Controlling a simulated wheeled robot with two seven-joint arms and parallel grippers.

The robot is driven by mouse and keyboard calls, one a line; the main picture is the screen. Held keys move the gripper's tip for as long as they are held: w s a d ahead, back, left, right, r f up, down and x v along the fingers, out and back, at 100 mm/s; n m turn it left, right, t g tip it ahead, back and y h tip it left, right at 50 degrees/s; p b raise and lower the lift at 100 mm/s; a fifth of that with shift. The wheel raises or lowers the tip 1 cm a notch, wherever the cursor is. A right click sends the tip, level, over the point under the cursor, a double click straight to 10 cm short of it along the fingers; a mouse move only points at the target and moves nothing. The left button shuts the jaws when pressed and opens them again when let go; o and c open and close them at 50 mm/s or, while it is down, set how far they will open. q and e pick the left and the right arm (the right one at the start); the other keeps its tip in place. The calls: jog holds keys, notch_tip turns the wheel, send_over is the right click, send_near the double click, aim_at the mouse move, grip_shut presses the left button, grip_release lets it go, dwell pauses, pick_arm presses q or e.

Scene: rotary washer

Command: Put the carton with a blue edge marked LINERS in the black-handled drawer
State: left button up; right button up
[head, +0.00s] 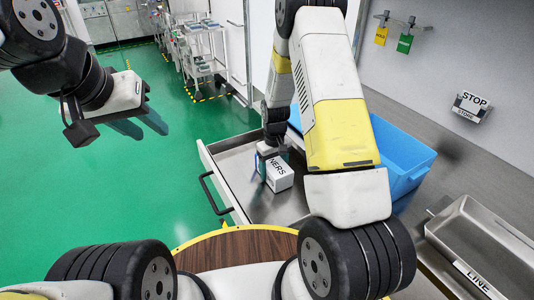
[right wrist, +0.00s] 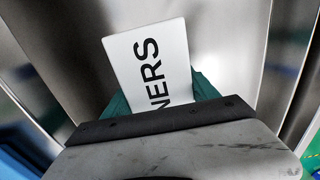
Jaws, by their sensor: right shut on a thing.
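The white carton (head: 281,176) shows the letters NERS in black; the rest of its marking and its blue edge are not clear. It is inside the outline of the open steel drawer (head: 295,208), which has a black handle (head: 212,192) on its front. I cannot tell if the carton touches the drawer floor. My right gripper (head: 264,165) is shut on the carton, largely hidden by my arm. In the right wrist view the carton (right wrist: 150,62) sits between the teal fingers. My left gripper (head: 139,124) is open and empty over the green floor.
A blue bin (head: 400,160) stands on the steel counter behind my right arm. A steel tray (head: 480,235) marked LINE is at the right. A cart (head: 200,50) stands far back.

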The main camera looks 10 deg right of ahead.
aim_at(274, 163)
jog(key=shift+f, duration=0.1)
jog(key=o, duration=1.7)
notch_tip(274, 163, up, 12)
jog(key=s+r+m+t+y, duration=0.15)
jog(key=s+r, duration=0.25)
jog(key=r, duration=0.7)
jog(key=s+r+m+t, duration=0.1)
jog(key=s+r+t, duration=0.1)
jog(key=s+r, duration=0.5)
jog(key=s+r+m+t, duration=0.1)
jog(key=s+r+t, duration=0.1)
jog(key=s+r, duration=0.5)
jog(key=s, duration=0.5)
jog(key=shift+s+t+y, duration=0.3)
jog(key=shift+t+y, duration=0.05)
